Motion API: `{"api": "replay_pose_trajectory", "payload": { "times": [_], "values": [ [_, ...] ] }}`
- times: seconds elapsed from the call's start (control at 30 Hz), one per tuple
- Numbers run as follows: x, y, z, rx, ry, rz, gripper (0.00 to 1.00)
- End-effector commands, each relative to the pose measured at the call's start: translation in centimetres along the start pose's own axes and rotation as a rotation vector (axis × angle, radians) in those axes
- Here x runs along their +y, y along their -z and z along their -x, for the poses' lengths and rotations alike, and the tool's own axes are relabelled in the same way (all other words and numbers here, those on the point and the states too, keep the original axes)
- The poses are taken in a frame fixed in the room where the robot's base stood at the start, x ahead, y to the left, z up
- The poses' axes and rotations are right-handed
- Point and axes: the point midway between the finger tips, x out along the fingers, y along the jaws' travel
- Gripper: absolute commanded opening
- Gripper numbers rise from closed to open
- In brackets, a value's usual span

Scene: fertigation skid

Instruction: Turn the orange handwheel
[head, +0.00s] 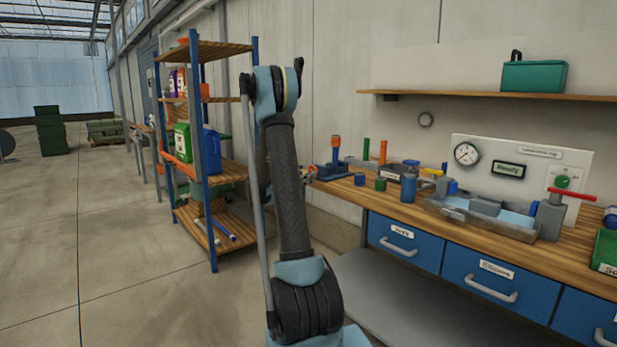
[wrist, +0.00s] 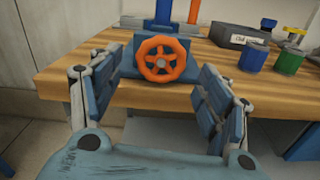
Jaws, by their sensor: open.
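The orange handwheel (wrist: 162,58) faces me in the wrist view, a spoked ring with a dark centre. It sits on the front of a blue block (wrist: 124,62) near the edge of the wooden bench (wrist: 60,82). My gripper (wrist: 160,78) is open and empty, with one blue-grey finger on each side of the wheel in the picture. The wheel appears beyond the fingers, and I see no contact. In the head view my arm hides most of the gripper, and I cannot make out the wheel clearly.
A blue and an orange upright (wrist: 188,22) rise behind the wheel. A shelf rack (head: 212,140) stands left of my arm.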

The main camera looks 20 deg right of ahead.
Motion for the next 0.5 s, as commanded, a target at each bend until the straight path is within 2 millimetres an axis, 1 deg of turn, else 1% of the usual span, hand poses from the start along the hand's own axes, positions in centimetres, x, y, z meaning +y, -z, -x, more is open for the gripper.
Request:
{"api": "replay_pose_trajectory", "payload": {
  "times": [0.03,0.1,0.2,0.33,0.5],
  "values": [
    [0.0,0.0,-0.8,0.000,0.002,0.000,0.70],
    [0.0,0.0,-1.6,0.000,0.001,0.000,0.70],
    [0.0,0.0,-2.4,0.000,0.001,0.000,0.70],
    [0.0,0.0,-2.9,0.000,0.000,0.000,0.70],
    [0.0,0.0,-3.0,0.000,-0.001,0.000,0.70]
  ]
}}
